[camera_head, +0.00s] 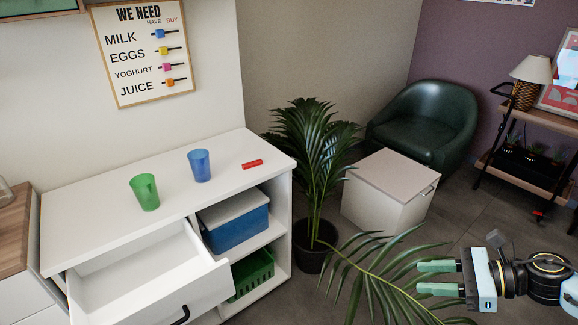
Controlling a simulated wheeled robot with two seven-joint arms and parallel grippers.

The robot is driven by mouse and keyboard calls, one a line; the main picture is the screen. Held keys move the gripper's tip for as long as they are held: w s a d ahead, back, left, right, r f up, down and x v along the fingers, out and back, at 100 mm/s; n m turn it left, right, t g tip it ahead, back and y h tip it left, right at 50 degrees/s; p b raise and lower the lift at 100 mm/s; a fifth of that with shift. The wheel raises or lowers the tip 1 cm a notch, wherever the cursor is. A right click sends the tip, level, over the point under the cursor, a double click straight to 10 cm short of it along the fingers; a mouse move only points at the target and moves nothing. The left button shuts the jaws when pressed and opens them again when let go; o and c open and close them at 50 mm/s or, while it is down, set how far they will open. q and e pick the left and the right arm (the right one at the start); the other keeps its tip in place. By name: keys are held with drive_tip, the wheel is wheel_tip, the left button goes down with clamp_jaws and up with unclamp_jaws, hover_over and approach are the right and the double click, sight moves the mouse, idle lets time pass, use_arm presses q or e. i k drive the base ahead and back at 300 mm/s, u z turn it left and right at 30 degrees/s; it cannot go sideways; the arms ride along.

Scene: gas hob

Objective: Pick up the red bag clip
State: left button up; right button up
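The red bag clip (252,164) lies flat on the white cabinet top (105,188), near its right end and close to the right corner. My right gripper (428,278) is at the lower right, well away from the clip and off to the right of the cabinet. Its two green-padded fingers point left with a gap between them, and nothing is held between them. My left gripper is not in view.
A blue cup (200,166) stands left of the clip, and a green cup (145,193) farther left. The cabinet's drawer (190,284) is pulled open at the front. A potted palm (312,150) stands right of the cabinet; a frond hangs near my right gripper.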

sight(256, 163)
drive_tip(key=z, duration=0.75)
drive_tip(key=i, duration=2.35)
drive_tip(key=u, duration=3.25)
